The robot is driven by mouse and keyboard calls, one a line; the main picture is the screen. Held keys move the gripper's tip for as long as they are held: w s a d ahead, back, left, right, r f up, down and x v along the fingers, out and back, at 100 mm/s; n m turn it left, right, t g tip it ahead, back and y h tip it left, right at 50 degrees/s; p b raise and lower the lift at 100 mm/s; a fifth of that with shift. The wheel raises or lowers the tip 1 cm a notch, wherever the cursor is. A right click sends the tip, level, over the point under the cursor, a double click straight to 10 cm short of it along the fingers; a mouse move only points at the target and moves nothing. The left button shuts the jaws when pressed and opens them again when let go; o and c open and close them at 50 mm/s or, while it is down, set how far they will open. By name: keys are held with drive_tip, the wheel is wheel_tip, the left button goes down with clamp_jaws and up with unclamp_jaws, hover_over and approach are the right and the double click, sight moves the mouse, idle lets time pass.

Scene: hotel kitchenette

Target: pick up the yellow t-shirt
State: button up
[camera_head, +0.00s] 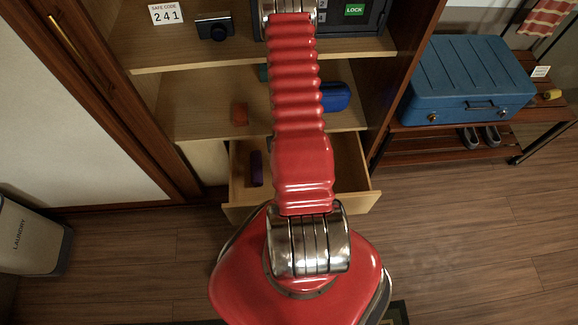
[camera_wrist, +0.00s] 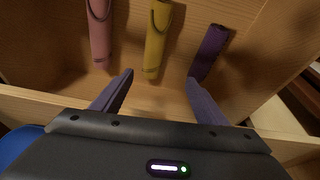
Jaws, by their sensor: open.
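The yellow t-shirt (camera_wrist: 157,40) lies as a narrow folded strip in the open wooden drawer, seen in the wrist view, its upper end cut off by the frame. A pink folded garment (camera_wrist: 99,32) lies to its left and a purple one (camera_wrist: 210,52) to its right. My gripper (camera_wrist: 160,76) is open and empty, with its fingertips on either side of the yellow t-shirt's near end in the picture. I cannot tell the height between them. In the head view my red arm hides the gripper and the yellow t-shirt; the purple garment (camera_head: 256,168) shows there.
The drawer front (camera_head: 357,201) stands out below shelves holding an orange item (camera_head: 240,113), a blue case (camera_head: 335,97) and a camera (camera_head: 214,27). A blue metal box (camera_head: 468,80) sits on a bench at right. A laundry bin (camera_head: 28,238) stands at left. Floor beside the drawer is clear.

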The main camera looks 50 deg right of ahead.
drive_tip(key=shift+m, duration=0.3)
drive_tip(key=s+f, duration=0.1)
drive_tip(key=f, duration=0.1)
drive_tip(key=s+f, duration=0.1)
drive_tip(key=shift+s+a+f, duration=0.1)
drive_tip(key=shift+s+f, duration=0.25)
drive_tip(key=shift+f, duration=0.05)
drive_tip(key=shift+x, duration=4.3)
drive_tip(key=shift+s, duration=0.1)
drive_tip(key=shift+x, duration=2.6)
drive_tip(key=shift+s+a, duration=0.1)
drive_tip(key=shift+s, duration=0.1)
drive_tip(key=shift+c, duration=0.5)
drive_tip(key=c, duration=1.1)
drive_tip(key=shift+c, duration=0.2)
